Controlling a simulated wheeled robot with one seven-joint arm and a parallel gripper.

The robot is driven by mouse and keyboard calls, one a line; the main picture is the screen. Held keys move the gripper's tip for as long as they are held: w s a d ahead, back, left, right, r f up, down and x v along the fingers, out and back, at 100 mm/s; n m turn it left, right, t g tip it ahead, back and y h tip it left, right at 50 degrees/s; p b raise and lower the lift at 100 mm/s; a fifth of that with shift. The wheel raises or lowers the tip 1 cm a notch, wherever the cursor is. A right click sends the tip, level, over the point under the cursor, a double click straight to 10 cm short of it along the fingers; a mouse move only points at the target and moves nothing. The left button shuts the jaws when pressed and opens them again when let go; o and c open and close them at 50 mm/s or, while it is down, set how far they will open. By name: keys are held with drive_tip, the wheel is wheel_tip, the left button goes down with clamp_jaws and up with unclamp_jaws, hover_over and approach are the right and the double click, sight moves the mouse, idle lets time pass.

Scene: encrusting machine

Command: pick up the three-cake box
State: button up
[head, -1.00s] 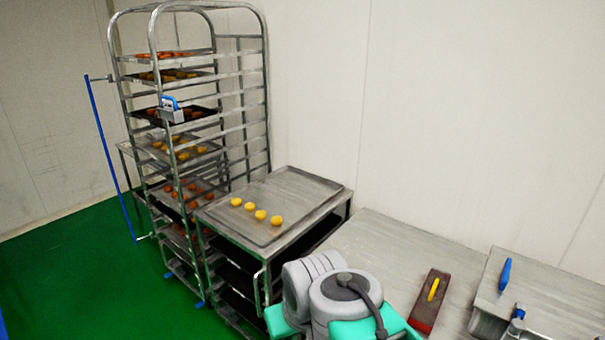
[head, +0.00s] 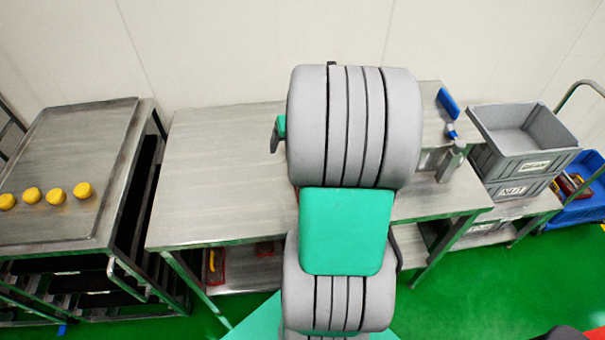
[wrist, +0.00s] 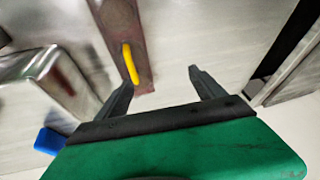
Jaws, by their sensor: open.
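The three-cake box is a long, narrow, dark red-brown box (wrist: 115,28) with a yellow piece on its top. In the wrist view it lies on the steel table at upper centre, running up to the top edge, where it is cut off. My gripper (wrist: 154,85) is open and empty, with its two dark fingers spread apart. The near end of the box shows between the fingers, closer to the left one. I cannot tell how far above the box the fingers are. In the head view my arm hides the gripper and the box.
A steel table (head: 215,175) has a bare left part. A tray (head: 50,220) with several yellow cakes is at left. Grey crates (head: 535,167) and a blue cart (head: 585,210) are at right. A steel block (wrist: 35,75) stands near the left finger, with a blue object (wrist: 50,141) below.

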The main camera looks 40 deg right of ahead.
drive_tip(key=shift+o, duration=1.4)
drive_tip(key=shift+m, duration=0.7)
drive_tip(key=d+f, duration=0.1)
drive_tip(key=d, duration=0.1)
drive_tip(key=s+d+f, duration=0.1)
drive_tip(key=d+f, duration=0.2)
drive_tip(key=d, duration=0.1)
drive_tip(key=shift+s+d+f, duration=0.15)
drive_tip(key=shift+s+f, duration=0.15)
drive_tip(key=shift+s, duration=0.1)
drive_tip(key=shift+o, duration=0.5)
drive_tip(key=x, duration=0.3)
drive_tip(key=p+x, duration=0.1)
drive_tip(key=x, duration=0.3)
drive_tip(key=shift+w+f, duration=0.1)
drive_tip(key=shift+w, duration=0.4)
drive_tip(key=c, duration=1.5)
